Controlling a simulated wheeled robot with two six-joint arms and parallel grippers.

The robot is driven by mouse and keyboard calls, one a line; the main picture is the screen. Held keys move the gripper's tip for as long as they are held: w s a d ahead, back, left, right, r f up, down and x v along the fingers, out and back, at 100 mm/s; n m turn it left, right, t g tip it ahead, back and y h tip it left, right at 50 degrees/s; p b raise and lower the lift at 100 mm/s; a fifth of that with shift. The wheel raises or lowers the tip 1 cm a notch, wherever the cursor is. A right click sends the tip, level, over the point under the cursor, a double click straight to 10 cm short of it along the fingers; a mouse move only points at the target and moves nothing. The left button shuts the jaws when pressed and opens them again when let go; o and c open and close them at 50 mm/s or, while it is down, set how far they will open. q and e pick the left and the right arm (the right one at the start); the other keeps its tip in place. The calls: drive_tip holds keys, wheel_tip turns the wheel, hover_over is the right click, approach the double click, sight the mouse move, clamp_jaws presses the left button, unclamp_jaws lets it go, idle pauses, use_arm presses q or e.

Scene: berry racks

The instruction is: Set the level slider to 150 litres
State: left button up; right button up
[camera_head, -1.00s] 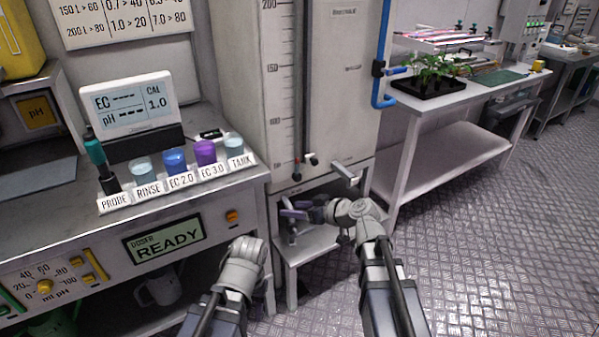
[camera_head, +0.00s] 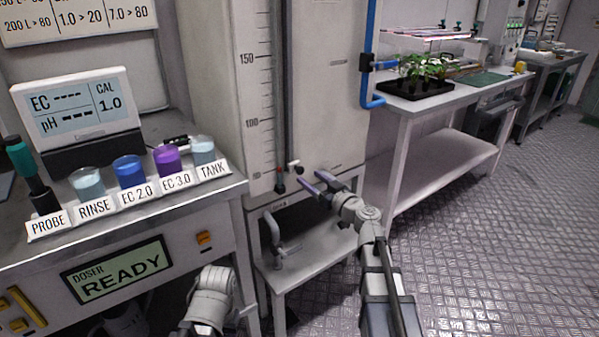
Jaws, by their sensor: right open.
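A tall pale tank (camera_head: 334,100) carries a printed litre scale (camera_head: 252,110), with 150 and 100 readable and a partly legible mark near the bottom. A dark vertical rail (camera_head: 289,90) runs beside the scale. At its lower end sits a small white-and-black knob (camera_head: 295,167), apparently the level slider, near the lowest mark. A small red-topped piece (camera_head: 280,181) is just left of it.
A grey spout (camera_head: 274,232) stands over a low stand (camera_head: 310,252) below the tank. Left is a bench with labelled cups, a meter (camera_head: 78,108) and a doser display (camera_head: 117,270). A white table (camera_head: 450,100) with plants stands right. Floor at right is clear.

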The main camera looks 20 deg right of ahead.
sight(302, 171)
drive_tip(key=x, duration=0.6)
drive_tip(key=shift+w, duration=0.15)
drive_tip(key=c, duration=1)
clamp_jaws()
drive_tip(key=shift+d, duration=0.15)
